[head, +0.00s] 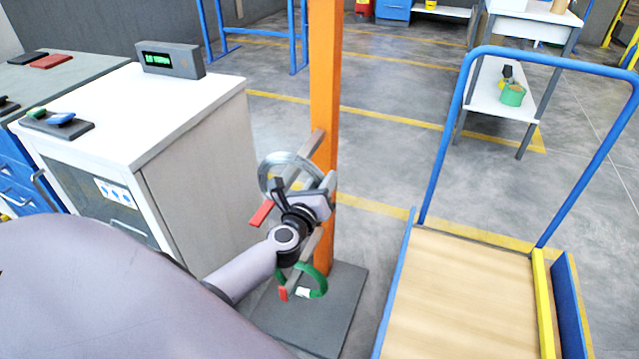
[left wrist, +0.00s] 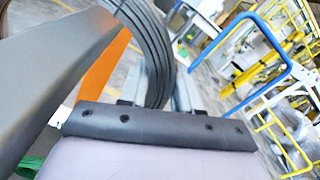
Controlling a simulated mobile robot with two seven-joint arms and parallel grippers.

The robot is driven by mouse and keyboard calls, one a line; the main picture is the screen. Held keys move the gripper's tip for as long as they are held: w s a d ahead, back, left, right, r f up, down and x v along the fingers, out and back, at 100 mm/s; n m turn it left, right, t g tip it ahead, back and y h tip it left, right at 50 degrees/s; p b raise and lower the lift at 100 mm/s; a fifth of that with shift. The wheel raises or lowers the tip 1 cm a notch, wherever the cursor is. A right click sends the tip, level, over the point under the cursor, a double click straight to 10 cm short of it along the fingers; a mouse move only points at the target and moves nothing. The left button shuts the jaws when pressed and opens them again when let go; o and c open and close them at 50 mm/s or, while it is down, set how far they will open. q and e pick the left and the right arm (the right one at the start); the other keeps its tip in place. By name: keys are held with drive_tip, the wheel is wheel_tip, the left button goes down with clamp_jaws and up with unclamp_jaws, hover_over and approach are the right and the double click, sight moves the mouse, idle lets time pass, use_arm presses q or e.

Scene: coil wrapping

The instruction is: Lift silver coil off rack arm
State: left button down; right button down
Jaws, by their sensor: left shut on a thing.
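The silver coil (head: 284,156) is a ring at the orange rack post (head: 325,90) in the head view. It shows as grey strands between my fingers in the left wrist view (left wrist: 154,45). The upper rack arm (head: 289,178) is a grey bar with a red tip (head: 262,213); the coil appears to hang around it. A wide grey bar (left wrist: 55,70), likely this arm, runs close by on the left of the wrist view. My left gripper (head: 308,187) is shut on the coil and hides its lower part. My right gripper is out of view.
A green coil (head: 318,279) hangs on a lower red-tipped arm below my wrist. A white-topped cabinet (head: 130,110) stands left of the rack. A blue-railed cart (head: 460,300) with a wooden deck stands to the right. Floor between rack and cart is clear.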

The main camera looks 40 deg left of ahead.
use_arm(q)
wheel_tip(320, 180, up, 3)
drive_tip(key=shift+f+p, duration=0.1)
drive_tip(key=shift+p, duration=0.55)
drive_tip(key=b+v, duration=0.1)
drive_tip(key=v, duration=1.7)
drive_tip(key=shift+b, duration=0.35)
drive_tip(key=shift+w, duration=0.1)
